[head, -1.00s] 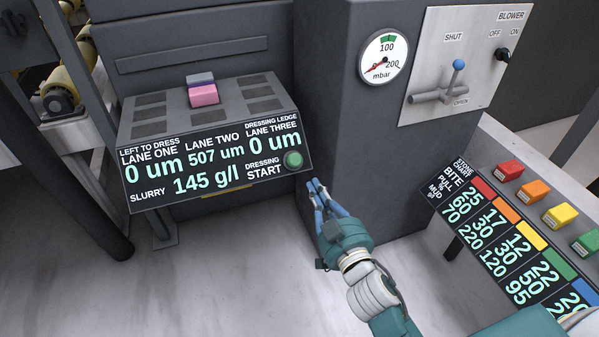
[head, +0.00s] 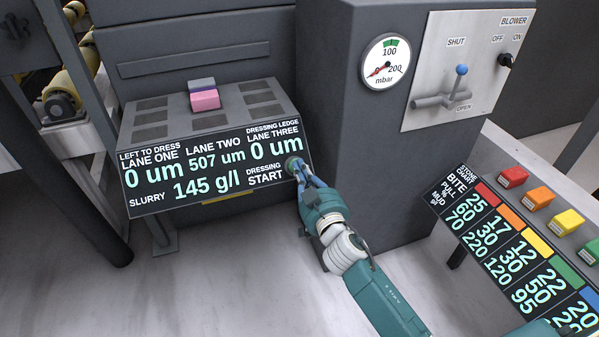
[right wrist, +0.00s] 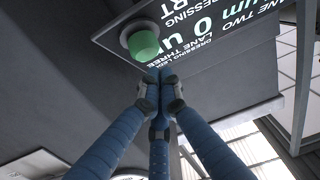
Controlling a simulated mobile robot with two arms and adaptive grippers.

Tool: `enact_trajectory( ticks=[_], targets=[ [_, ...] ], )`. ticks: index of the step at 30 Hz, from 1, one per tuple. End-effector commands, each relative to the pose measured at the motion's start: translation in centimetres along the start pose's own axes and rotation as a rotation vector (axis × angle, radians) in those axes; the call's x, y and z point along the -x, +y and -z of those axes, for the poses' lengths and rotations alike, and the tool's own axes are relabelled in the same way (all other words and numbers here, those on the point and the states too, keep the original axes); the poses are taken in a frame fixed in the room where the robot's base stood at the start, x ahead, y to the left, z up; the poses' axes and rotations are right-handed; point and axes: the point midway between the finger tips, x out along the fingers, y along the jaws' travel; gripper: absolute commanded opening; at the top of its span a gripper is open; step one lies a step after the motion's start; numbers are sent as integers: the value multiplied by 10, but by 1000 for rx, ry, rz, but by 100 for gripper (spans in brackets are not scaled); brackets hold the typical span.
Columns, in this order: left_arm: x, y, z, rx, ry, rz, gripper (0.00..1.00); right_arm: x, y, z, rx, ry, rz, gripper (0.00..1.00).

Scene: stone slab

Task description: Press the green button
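The round green button (head: 291,162) sits at the right end of the dark display panel (head: 200,208), beside the words DRESSING START. My right gripper (head: 299,169) is at the button, its fingertips overlapping the button's edge in the head view. In the right wrist view the button (right wrist: 143,44) stands out from the panel on a grey collar. The gripper's blue fingers (right wrist: 158,75) are closed together, empty, just below and right of the button in that picture. I cannot tell whether they touch it. My left gripper is not in view.
A pink block (head: 205,99) lies on the console top. A grey cabinet with a pressure gauge (head: 386,61) and a blue-knobbed lever (head: 461,70) stands to the right. A stone chart (head: 520,250) with coloured blocks, including a green one (head: 590,251), is at far right.

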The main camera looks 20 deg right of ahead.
Motion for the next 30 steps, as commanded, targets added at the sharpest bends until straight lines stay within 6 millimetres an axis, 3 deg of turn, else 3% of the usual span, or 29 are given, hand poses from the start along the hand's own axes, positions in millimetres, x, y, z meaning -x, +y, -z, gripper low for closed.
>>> enact_trajectory(
  ticks=[10, 18, 24, 30],
  targets=[
    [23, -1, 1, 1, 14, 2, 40, -11, 0, -12, -2, 0, 0, 0],
    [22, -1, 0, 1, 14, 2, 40, -12, 0, -12, -2, 0, 0, 0],
    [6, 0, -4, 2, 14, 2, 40, -25, 0, -28, -3, 1, -1, 0],
    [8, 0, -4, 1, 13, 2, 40, -26, 0, -28, -2, -2, -1, 0]
  ],
)
